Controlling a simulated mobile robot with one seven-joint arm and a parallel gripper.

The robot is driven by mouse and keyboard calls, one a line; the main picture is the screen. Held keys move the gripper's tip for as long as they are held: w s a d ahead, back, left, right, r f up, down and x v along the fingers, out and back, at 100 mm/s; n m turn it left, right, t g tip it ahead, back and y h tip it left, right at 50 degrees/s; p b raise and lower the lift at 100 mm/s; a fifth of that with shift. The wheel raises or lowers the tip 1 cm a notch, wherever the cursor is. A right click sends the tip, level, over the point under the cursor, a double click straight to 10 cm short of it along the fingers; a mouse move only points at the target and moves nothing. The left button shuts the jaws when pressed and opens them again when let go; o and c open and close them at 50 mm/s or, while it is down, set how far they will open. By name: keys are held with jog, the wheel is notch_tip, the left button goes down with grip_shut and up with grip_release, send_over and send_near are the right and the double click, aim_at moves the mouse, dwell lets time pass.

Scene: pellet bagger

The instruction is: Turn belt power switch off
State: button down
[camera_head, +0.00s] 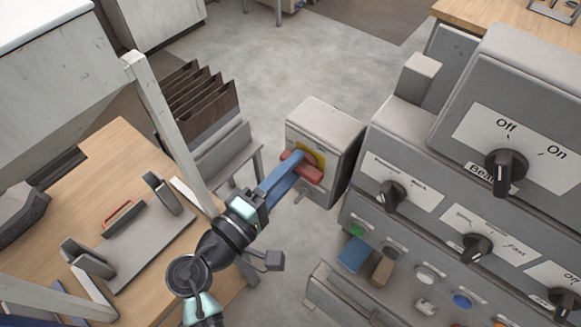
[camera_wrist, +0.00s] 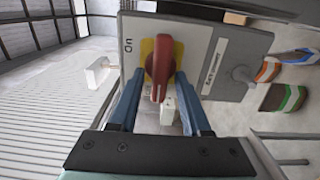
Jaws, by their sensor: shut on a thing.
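The belt power switch is a red rotary handle (camera_head: 303,169) on a yellow plate, on the front of a grey box (camera_head: 341,130). In the wrist view the red handle (camera_wrist: 160,68) stands upright in the picture, with the label "On" to its left. Where an "Off" label lies on this box cannot be made out. My gripper (camera_head: 297,160) reaches the handle from the lower left. Its two blue fingers (camera_wrist: 160,80) lie on either side of the handle and are shut on it. The fingers partly hide the handle and plate.
A grey control panel (camera_head: 420,130) with several black knobs and coloured buttons stands right of the box. At the left are a wooden table (camera_head: 140,150) with a grey fixture, a pale upright post (camera_head: 165,120), and a dark slotted rack (camera_head: 197,105). Bare floor (camera_head: 265,65) lies behind the box.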

jog(key=c, duration=0.7)
grip_release()
jog(key=shift+s+a, duration=0.1)
jog(key=b+v, duration=0.3)
jog(key=v, duration=0.9)
jog(key=shift+s+a, duration=0.2)
jog(key=shift+s, duration=0.1)
